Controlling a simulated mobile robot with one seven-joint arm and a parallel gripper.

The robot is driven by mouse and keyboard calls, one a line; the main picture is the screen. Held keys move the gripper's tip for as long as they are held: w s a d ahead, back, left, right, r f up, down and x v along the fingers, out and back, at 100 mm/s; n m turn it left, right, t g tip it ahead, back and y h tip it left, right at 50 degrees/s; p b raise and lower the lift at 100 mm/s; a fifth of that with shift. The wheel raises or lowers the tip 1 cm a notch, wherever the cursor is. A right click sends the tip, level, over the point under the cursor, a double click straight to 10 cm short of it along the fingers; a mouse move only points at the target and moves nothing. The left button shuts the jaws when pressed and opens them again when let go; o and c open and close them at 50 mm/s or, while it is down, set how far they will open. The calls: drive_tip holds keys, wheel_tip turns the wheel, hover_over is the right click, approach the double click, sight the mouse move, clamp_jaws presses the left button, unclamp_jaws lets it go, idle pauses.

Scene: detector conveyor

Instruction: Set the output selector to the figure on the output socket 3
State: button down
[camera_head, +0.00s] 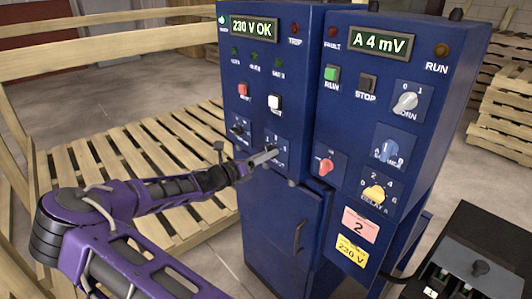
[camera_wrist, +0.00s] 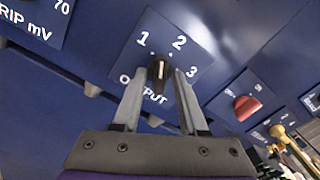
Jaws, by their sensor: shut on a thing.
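The output selector (camera_wrist: 159,73) is a black knob with a light pointer mark on a blue plate printed 1, 2, 3 and OUTPUT. My gripper (camera_wrist: 161,78) has one grey finger on each side of this knob in the wrist view and is shut on it. The pointer mark looks roughly upward in the wrist view, but I cannot tell which figure it points at. In the head view my gripper (camera_head: 270,154) reaches the lower middle of the left blue cabinet, covering part of the plate. I cannot make out output socket 3 or its figure.
A red knob (camera_head: 324,166) sits right of the selector, with a yellow knob (camera_head: 375,193) beyond. A pink label reading 2 (camera_head: 360,225) and a yellow 230 V label (camera_head: 351,251) are below. A dark box (camera_head: 470,262) stands lower right. Wooden pallets (camera_head: 125,165) lie left.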

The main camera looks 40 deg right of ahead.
drive_tip(key=shift+w+f+m+b, duration=0.1)
drive_tip(key=shift+m+b, duration=2.6)
drive_tip(key=shift+m, duration=6.2)
drive_tip(key=c, duration=0.8)
unclamp_jaws()
drive_tip(key=shift+a, duration=0.1)
drive_tip(key=a, duration=0.5)
drive_tip(key=s+a+p, duration=0.1)
drive_tip(key=a, duration=1.1)
drive_tip(key=shift+s+a+p, duration=0.15)
drive_tip(key=shift+a+p, duration=0.05)
drive_tip(key=shift+p, duration=0.1)
